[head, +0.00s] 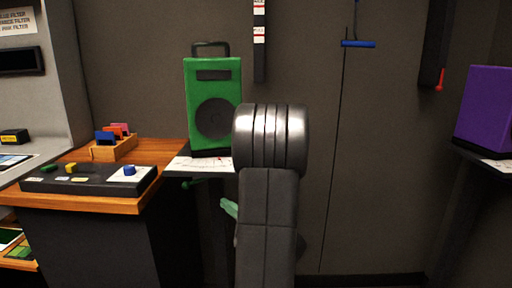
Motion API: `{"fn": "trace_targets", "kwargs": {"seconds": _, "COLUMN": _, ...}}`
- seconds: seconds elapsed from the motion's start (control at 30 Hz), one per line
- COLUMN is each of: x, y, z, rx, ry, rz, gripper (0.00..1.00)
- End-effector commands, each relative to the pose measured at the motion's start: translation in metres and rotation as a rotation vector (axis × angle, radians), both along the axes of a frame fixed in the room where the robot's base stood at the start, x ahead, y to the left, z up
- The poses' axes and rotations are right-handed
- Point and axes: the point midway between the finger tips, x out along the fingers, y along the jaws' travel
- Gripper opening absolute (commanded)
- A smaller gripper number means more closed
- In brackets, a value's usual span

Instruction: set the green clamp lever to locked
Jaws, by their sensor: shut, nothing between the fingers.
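My gripper is not visible.
A green speaker-like box (214,82) stands on the shelf. At left, a wooden desk (110,203) carries a black control panel (85,184) and a card tray (115,150). A blue lever (358,44) and a red-tipped lever (439,82) are on the wall. A purple box (486,108) stands at right.

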Motion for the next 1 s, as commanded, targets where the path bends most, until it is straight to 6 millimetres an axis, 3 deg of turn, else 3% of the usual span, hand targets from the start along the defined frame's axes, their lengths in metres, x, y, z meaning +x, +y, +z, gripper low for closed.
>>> {"fn": "trace_targets", "kwargs": {"seconds": 0.3, "x": -0.03, "y": -0.034, "z": -0.005, "rx": 0.002, "ry": 0.003, "rz": -0.004, "gripper": 0.0}}
{"fn": "trace_targets", "kwargs": {"seconds": 0.6, "x": -0.008, "y": -0.048, "z": 0.006, "rx": -0.083, "ry": -0.096, "rz": -0.138, "gripper": 0.0}}
{"fn": "trace_targets", "kwargs": {"seconds": 1.0, "x": -0.005, "y": -0.051, "z": 0.007, "rx": -0.095, "ry": -0.108, "rz": -0.159, "gripper": 0.0}}
